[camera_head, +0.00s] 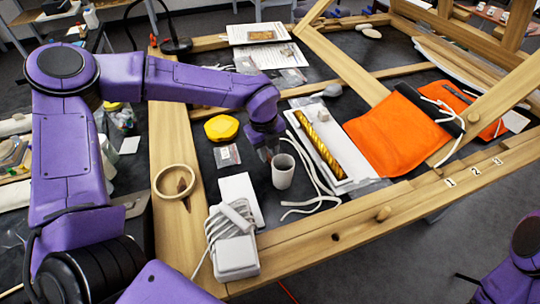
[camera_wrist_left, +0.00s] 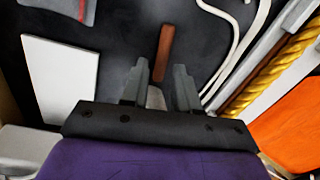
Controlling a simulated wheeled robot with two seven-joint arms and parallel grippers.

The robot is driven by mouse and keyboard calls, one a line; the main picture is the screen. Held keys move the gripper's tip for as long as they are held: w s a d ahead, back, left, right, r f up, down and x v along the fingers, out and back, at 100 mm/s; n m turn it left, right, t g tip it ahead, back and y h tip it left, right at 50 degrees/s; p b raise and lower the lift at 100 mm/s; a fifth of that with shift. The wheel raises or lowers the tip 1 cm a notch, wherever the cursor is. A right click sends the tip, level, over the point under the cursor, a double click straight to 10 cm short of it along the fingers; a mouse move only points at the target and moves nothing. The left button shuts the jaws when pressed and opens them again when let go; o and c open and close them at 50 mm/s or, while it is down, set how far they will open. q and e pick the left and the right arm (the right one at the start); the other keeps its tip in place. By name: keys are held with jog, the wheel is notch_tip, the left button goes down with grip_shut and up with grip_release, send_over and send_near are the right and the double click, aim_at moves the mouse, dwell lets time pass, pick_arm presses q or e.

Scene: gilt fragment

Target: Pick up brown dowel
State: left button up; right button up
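The brown dowel (camera_wrist_left: 165,50) shows in the left wrist view as a short reddish-brown stick just past my left fingertips, over the dark surface. I cannot make it out in the head view, where my left gripper (camera_head: 268,152) hangs low behind a white cup (camera_head: 282,171). The dowel's near end lies in line with that gap. A pale patch, perhaps the cup, shows low between the fingers. My right gripper is out of view.
A white cord (camera_head: 310,180) and a tray with a gilt twisted piece (camera_head: 320,143) lie right of the cup. A white card (camera_head: 240,195) and a white corded device (camera_head: 235,255) are at left front. An orange cloth (camera_head: 395,135) and wooden frame beams (camera_head: 340,245) border the area.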

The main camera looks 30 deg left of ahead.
aim_at(270, 160)
pick_arm(q)
jog(key=shift+w+d+f, duration=0.15)
jog(key=shift+w+f, duration=0.05)
jog(key=shift+f, duration=0.6)
jog(key=shift+d+f, duration=0.1)
jog(key=shift+f, duration=0.3)
jog(key=shift+s, duration=0.15)
jog(key=shift+c, duration=0.6)
grip_shut()
notch_tip(270, 160, up, 10)
jog(key=b, duration=0.1)
jog(key=shift+b, duration=0.35)
